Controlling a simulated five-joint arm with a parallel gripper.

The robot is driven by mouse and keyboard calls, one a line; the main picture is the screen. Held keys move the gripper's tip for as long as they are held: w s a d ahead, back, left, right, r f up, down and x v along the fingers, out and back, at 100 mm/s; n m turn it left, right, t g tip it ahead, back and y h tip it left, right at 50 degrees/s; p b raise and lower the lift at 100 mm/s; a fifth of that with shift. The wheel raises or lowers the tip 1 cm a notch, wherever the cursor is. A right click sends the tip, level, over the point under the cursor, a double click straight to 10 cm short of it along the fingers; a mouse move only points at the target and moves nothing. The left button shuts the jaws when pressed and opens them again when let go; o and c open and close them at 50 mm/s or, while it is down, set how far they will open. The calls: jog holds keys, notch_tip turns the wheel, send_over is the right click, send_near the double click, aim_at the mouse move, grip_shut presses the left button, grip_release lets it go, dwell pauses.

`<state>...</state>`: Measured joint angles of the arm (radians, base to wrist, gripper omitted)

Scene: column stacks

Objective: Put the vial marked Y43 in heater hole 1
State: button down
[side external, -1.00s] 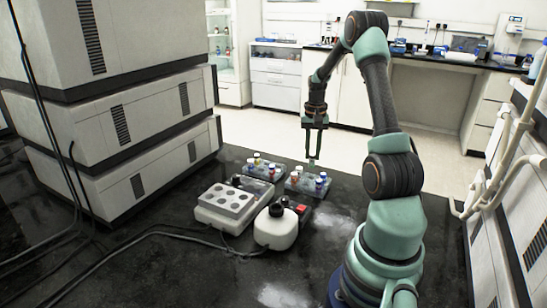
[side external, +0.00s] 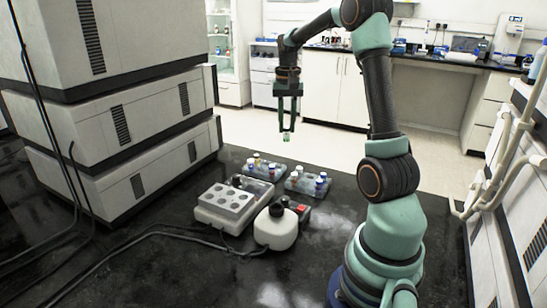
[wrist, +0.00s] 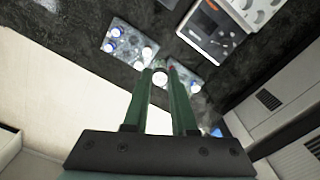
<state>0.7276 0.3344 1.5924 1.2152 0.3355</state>
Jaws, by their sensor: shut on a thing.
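My gripper (side external: 287,135) is shut on a small vial (side external: 287,138) and holds it high above the bench, behind the vial racks. In the wrist view the held vial's white cap (wrist: 160,77) shows between the fingertips (wrist: 163,80). Its label cannot be read. The heater (side external: 228,204) is a white unit with a grey block of several round holes, on the bench left of centre. No hole number is legible. Part of a pale block with round holes (wrist: 255,12) shows at the top right of the wrist view.
Two vial racks, one at the left (side external: 251,171) and one at the right (side external: 305,184), hold several capped vials behind the heater. A white bottle with a black cap (side external: 275,230) stands at its front right. Stacked white units (side external: 125,125) rise at left. Cables cross the bench.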

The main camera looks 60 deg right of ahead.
jog(key=shift+w+a+f+n, duration=0.7)
jog(key=shift+a+f, duration=0.9)
jog(key=shift+a, duration=1.2)
jog(key=shift+w+a+f+n, duration=0.75)
jog(key=shift+a+f, duration=0.85)
jog(key=shift+a, duration=1.25)
jog(key=shift+w+a+f+n, duration=0.7)
jog(key=shift+a+f, duration=0.9)
jog(key=shift+a, duration=1.2)
jog(key=shift+w+f, duration=0.1)
jog(key=shift+f, duration=0.55)
jog(key=shift+f, duration=0.35)
jog(key=shift+f, duration=0.2)
jog(key=c, duration=0.6)
grip_release()
jog(key=shift+c, duration=0.2)
jog(key=shift+o, duration=0.3)
